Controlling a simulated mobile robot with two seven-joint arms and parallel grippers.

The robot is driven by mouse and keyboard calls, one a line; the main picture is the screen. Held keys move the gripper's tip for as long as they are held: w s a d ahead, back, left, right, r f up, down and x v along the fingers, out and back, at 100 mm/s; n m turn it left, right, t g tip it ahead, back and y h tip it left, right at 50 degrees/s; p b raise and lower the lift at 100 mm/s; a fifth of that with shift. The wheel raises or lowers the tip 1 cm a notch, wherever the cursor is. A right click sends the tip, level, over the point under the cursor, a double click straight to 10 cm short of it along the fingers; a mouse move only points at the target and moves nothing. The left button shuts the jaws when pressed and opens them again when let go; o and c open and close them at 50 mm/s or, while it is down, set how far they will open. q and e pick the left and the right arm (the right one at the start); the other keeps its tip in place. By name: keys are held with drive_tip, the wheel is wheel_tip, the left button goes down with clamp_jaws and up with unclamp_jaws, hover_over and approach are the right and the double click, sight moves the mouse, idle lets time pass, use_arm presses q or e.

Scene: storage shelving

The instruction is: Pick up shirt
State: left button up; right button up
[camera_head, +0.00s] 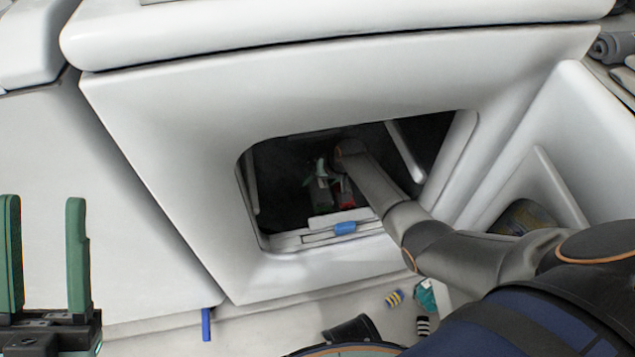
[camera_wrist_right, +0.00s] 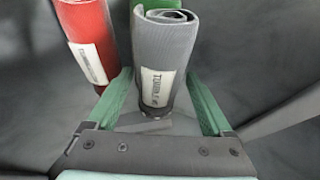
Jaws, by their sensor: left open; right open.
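A grey rolled shirt (camera_wrist_right: 168,60) with a white label stands between the two green fingers of my right gripper (camera_wrist_right: 160,88) in the right wrist view. The fingers are open, one on each side of the roll; I cannot tell whether they touch it. A red rolled shirt (camera_wrist_right: 88,40) stands to the left, and a green roll (camera_wrist_right: 158,4) shows behind the grey one. In the head view my right arm reaches into the dark opening, with the right gripper (camera_head: 322,172) small and partly hidden inside. My left gripper (camera_head: 42,205) is open and empty at the lower left.
The white cabinet (camera_head: 190,140) frames the opening, and its rim surrounds my right arm. A blue tab (camera_head: 345,228) is on the opening's lower edge. Small striped items (camera_head: 394,298) lie on the floor below. Grey rolls (camera_head: 612,46) lie at the upper right.

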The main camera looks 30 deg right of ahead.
drive_tip(key=c, duration=1.3)
drive_tip(key=shift+r, duration=0.1)
